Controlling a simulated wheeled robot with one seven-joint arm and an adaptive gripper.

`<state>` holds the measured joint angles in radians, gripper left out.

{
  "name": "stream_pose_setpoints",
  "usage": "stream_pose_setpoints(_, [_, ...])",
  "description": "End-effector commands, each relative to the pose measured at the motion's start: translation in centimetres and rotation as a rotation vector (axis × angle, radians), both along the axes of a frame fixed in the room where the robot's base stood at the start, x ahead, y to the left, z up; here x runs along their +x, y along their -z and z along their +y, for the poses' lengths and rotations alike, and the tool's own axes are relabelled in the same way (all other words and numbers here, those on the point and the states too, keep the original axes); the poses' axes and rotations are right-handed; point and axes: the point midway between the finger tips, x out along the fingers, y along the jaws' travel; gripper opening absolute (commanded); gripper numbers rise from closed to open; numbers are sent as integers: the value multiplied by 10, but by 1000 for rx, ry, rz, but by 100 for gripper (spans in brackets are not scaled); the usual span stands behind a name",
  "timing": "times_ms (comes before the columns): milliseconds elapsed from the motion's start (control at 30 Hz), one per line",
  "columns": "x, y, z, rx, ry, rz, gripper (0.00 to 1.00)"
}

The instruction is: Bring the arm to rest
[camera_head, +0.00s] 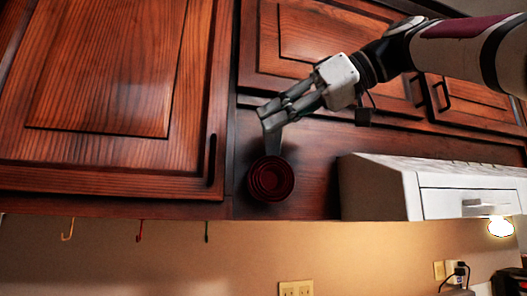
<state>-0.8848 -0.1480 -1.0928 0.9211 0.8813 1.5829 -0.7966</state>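My arm reaches in from the upper right in the head view, in front of the dark wood cabinets. My gripper (268,117) points left and down, with its grey fingers close together. Just below the fingertips is a dark red round stack of nested cups or bowls (271,179). A short grey piece (273,148) runs between the fingertips and the stack. I cannot tell whether it is a handle or part of the gripper, nor whether the fingers grip it.
A large cabinet door (110,70) fills the left, with more doors behind my arm. A white range hood (400,185) with a lit lamp (501,228) juts out at the right.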

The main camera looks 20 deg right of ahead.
Motion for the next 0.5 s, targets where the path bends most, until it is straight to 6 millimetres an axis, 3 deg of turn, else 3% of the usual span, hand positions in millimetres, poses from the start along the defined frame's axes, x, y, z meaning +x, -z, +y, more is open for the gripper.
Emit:
stream_pose_setpoints(300, [1, 3, -2, 6, 6, 11, 18])
stream_pose_setpoints(367, [4, 12, -9, 25, 27, 45, 18])
stream_pose_setpoints(500, [9, 51, -28, 74, 102, 170, 18])
